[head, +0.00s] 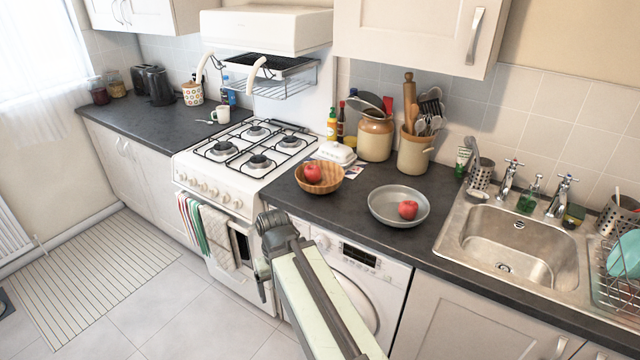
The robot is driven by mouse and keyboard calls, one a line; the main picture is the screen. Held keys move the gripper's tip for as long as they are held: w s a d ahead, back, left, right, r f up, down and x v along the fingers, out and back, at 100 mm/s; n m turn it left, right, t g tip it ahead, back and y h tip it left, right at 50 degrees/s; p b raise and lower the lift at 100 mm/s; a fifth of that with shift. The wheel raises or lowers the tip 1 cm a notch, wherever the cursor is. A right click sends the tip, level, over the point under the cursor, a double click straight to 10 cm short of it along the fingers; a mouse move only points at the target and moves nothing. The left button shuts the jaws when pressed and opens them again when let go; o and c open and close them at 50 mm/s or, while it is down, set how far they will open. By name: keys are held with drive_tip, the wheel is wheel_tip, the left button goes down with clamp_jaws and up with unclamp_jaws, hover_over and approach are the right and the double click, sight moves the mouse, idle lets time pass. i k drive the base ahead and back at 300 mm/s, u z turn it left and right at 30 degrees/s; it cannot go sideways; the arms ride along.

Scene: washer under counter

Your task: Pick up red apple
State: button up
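One red apple (312,174) lies in a round wooden bowl (321,188) on the dark counter, just right of the stove. A second red apple (408,209) lies in a shallow grey dish (382,214), farther right and closer to the sink. My arm reaches up from the bottom middle. My gripper (264,282) hangs at its far end, in front of the oven and counter edge, below and left of both apples. It is apart from both. Its fingers are small and seen edge-on, so I cannot tell whether they are open.
The white stove (248,150) stands left of the bowl. A white butter dish (335,153), a jar (375,137) and a utensil crock (414,152) stand behind. The sink (515,240) is at right. Wall cupboards (415,35) hang above. Floor is free at lower left.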

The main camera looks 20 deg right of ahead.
sight(407, 209)
drive_tip(key=u, duration=1.45)
drive_tip(key=k, duration=0.75)
drive_tip(key=z, duration=0.5)
drive_tip(key=i, duration=1)
